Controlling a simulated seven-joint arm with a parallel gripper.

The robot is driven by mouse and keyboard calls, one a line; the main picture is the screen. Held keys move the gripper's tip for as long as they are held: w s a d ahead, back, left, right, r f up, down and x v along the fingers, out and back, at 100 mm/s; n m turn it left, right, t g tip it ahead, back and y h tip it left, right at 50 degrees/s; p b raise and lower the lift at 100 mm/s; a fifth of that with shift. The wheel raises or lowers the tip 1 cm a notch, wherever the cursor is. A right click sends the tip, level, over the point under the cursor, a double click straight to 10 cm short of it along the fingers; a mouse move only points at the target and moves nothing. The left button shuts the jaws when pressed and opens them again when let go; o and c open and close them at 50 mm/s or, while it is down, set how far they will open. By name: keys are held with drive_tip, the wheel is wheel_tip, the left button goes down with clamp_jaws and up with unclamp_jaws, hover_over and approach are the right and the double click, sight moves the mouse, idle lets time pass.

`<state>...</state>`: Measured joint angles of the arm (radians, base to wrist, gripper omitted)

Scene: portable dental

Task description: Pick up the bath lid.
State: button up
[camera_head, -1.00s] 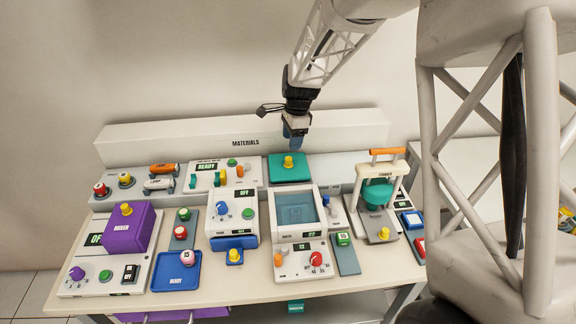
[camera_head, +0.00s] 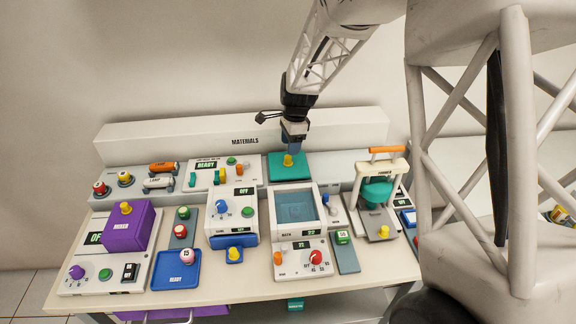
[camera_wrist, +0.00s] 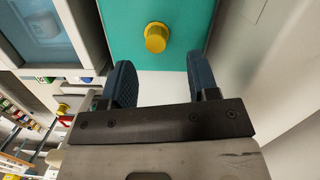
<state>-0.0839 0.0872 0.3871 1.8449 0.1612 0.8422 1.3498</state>
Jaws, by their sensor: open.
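The bath lid (camera_head: 282,172) is a flat teal plate with a yellow knob (camera_head: 288,160) on top. It lies on the raised shelf behind the open water bath (camera_head: 294,207). In the wrist view the teal lid (camera_wrist: 185,22) fills the top middle, with its yellow knob (camera_wrist: 156,37) ahead of my fingers. My gripper (camera_wrist: 163,82) is open, with its two blue fingers apart and nothing between them. In the head view my gripper (camera_head: 294,148) is just above the lid's knob. The gap between fingertips and knob is hard to judge.
The purple mixer (camera_head: 125,228) stands at the left and a forming press (camera_head: 380,190) with an orange handle at the right. A blue tray (camera_head: 177,282) lies in front.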

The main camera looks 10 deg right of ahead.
drive_tip(key=shift+s+a+f, duration=0.1)
drive_tip(key=shift+a+f, duration=0.05)
drive_tip(key=shift+f, duration=0.7)
drive_tip(key=shift+s+a+f, duration=0.1)
drive_tip(key=shift+a+f, duration=0.05)
drive_tip(key=shift+f, duration=0.7)
drive_tip(key=shift+s+a+f, duration=0.1)
drive_tip(key=shift+a+f, duration=0.05)
drive_tip(key=shift+f, duration=0.7)
clamp_jaws()
drive_tip(key=shift+r, duration=0.15)
drive_tip(key=shift+r, duration=0.5)
drive_tip(key=shift+s+r, duration=0.2)
drive_tip(key=shift+r, duration=0.4)
drive_tip(key=shift+s+r, duration=0.15)
drive_tip(key=shift+r, duration=0.45)
drive_tip(key=s+d+r, duration=0.1)
drive_tip(key=s+d, duration=0.1)
drive_tip(key=s, duration=1.3)
drive_tip(key=shift+r, duration=0.15)
